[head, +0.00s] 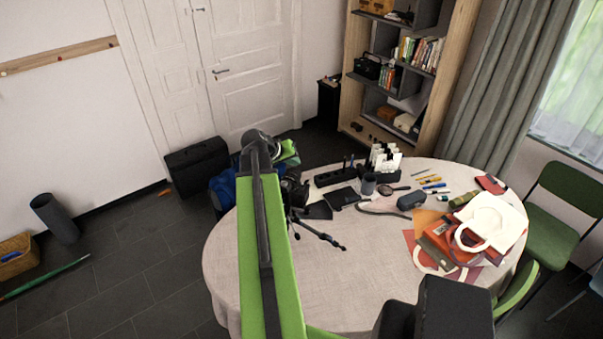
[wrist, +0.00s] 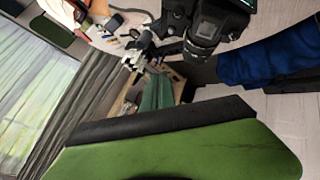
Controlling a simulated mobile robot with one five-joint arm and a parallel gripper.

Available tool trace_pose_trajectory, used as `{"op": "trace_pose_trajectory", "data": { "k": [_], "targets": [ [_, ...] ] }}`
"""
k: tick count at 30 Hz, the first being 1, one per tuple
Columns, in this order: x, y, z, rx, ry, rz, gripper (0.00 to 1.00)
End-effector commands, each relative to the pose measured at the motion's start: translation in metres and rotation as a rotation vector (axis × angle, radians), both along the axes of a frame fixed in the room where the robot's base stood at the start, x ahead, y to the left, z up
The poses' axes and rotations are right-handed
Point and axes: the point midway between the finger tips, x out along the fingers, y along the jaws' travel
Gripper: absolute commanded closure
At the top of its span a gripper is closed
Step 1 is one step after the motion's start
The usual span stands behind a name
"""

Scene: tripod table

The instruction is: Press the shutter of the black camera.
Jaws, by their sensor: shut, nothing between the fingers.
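The black camera (head: 293,190) stands on a dark tripod at the table's left side, partly behind my green arm in the head view. In the wrist view the camera (wrist: 207,32) is at the top, with its round lens in sight and its upper part cut by the edge. I cannot make out the shutter button. My gripper (head: 288,152) is green and shut, just beyond the camera in the head view. In the wrist view its green tip (wrist: 158,92) shows below the camera, apart from it in the picture. Its fingers hold nothing.
The round table (head: 330,285) has a clear front area. A bag and papers (head: 492,222) lie at its right, with small items at the back. A blue bag (head: 222,188) is left of the camera. A bookshelf (head: 355,50) and green chair (head: 567,210) stand around the table.

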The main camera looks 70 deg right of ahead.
Motion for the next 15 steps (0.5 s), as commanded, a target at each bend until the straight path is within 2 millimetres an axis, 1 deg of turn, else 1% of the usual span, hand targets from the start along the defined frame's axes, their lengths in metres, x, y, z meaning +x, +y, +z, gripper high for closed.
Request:
{"op": "trace_pose_trajectory", "data": {
  "k": [1,4,15],
  "targets": [
    [-0.01,-0.006,0.01,-0.009,0.002,-0.014,1.0],
    [-0.02,-0.012,0.014,-0.022,0.006,-0.028,1.0],
    [-0.021,-0.012,0.011,-0.023,0.006,-0.029,1.0]
  ]
}}
